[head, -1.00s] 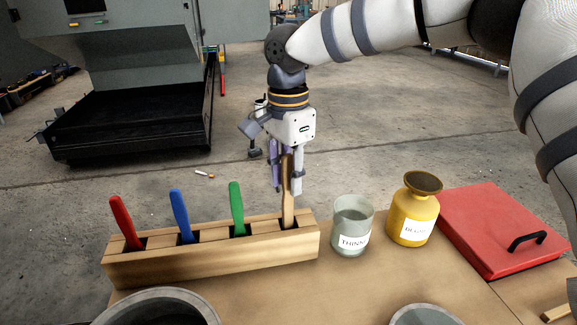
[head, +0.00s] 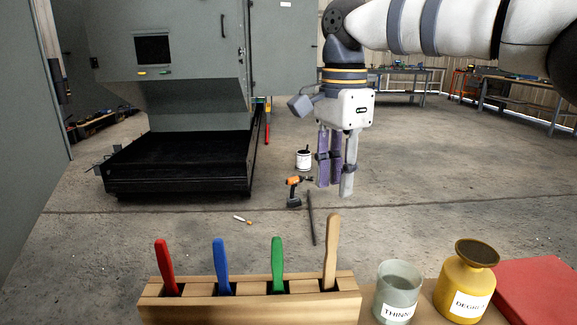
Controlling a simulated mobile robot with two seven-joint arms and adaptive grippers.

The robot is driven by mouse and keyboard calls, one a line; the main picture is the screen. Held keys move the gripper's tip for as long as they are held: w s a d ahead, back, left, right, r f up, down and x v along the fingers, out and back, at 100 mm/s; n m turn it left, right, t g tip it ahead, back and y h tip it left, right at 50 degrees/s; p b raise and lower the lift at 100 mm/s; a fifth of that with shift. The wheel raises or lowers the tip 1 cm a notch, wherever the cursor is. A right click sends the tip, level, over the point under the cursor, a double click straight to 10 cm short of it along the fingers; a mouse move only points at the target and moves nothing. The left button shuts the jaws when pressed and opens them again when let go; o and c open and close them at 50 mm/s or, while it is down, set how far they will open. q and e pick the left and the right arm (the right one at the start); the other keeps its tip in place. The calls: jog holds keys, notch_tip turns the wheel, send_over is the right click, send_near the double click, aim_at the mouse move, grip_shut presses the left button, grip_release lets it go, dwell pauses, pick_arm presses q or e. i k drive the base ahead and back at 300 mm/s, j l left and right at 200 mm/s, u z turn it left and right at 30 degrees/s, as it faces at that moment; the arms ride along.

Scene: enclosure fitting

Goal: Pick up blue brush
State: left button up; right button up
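The blue brush (head: 221,266) stands handle-up in a slot of the wooden holder (head: 250,309), between a red-handled brush (head: 166,267) and a green-handled brush (head: 277,264). A plain wooden-handled brush (head: 331,252) stands in the rightmost slot. Only the handles show; the lower ends are hidden in the holder. My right gripper (head: 335,190) hangs fingers-down above and beyond the wooden-handled brush, up and to the right of the blue brush. Nothing shows between its fingers, which look slightly apart. My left gripper is not in view.
A grey THINNER jar (head: 398,290) and a yellow DEGREASER bottle (head: 466,280) stand right of the holder, beside a red case (head: 543,292). An orange drill (head: 294,191) and a white can (head: 303,159) are on the floor beyond. The air above the handles is clear.

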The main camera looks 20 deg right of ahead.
aim_at(220, 258)
jog(key=k, duration=1.5)
